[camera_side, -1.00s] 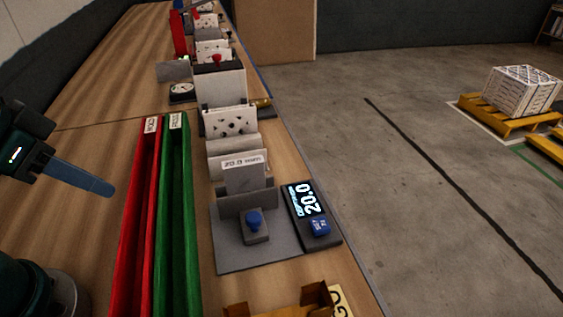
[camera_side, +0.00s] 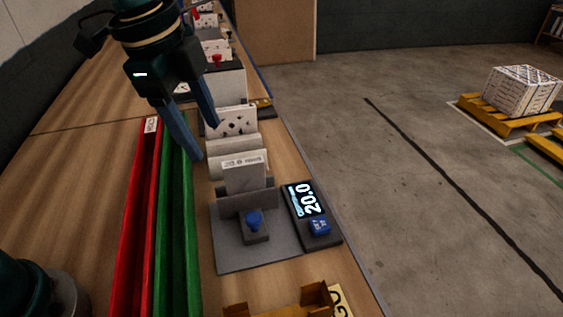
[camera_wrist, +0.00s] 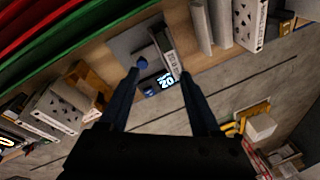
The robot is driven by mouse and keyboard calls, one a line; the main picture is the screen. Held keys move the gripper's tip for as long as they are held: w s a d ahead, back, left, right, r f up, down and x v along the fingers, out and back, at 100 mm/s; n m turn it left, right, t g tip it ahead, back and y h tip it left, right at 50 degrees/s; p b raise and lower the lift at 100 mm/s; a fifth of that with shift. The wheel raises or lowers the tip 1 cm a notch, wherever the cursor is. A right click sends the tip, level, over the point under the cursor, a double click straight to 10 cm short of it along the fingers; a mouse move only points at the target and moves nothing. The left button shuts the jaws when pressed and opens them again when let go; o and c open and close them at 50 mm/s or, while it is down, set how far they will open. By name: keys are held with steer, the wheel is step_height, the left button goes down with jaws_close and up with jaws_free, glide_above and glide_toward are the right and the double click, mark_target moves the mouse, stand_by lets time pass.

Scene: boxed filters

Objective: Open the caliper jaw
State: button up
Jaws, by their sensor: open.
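The caliper station has a grey base plate (camera_side: 232,252) on the bench, with a sliding jaw block carrying a blue knob (camera_side: 254,219). A pale boxed filter (camera_side: 244,177) stands upright behind the grey jaw plate (camera_side: 248,199). I cannot tell whether the jaw touches it. The display (camera_side: 304,199) beside the plate reads 20.0 and has a blue button (camera_side: 320,226). My gripper (camera_side: 205,142) is open and empty, above and behind the station, near the green rail. In the wrist view the blue knob (camera_wrist: 142,62) and display (camera_wrist: 165,80) lie beyond my fingers (camera_wrist: 160,75).
A red rail (camera_side: 134,230) and a green rail (camera_side: 175,235) run along the bench left of the station. More filters (camera_side: 236,121) stand behind it. A brown open carton (camera_side: 285,303) is at the front. The bench's right edge is close to the display.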

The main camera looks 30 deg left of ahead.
steer(key=w+d+f+m+g, duration=0.1)
steer(key=w+d+f+m, duration=0.1)
steer(key=d+f, duration=0.2)
steer(key=m+g, duration=0.1)
steer(key=g, duration=0.1)
glide_above(253, 216)
steer(key=shift+y, duration=0.3)
step_height(253, 216, down, 6)
steer(key=shift+w+r, duration=0.1)
steer(key=shift+r, duration=0.15)
steer(key=shift+f, duration=2.6)
jaws_close()
steer(key=shift+r, duration=0.1)
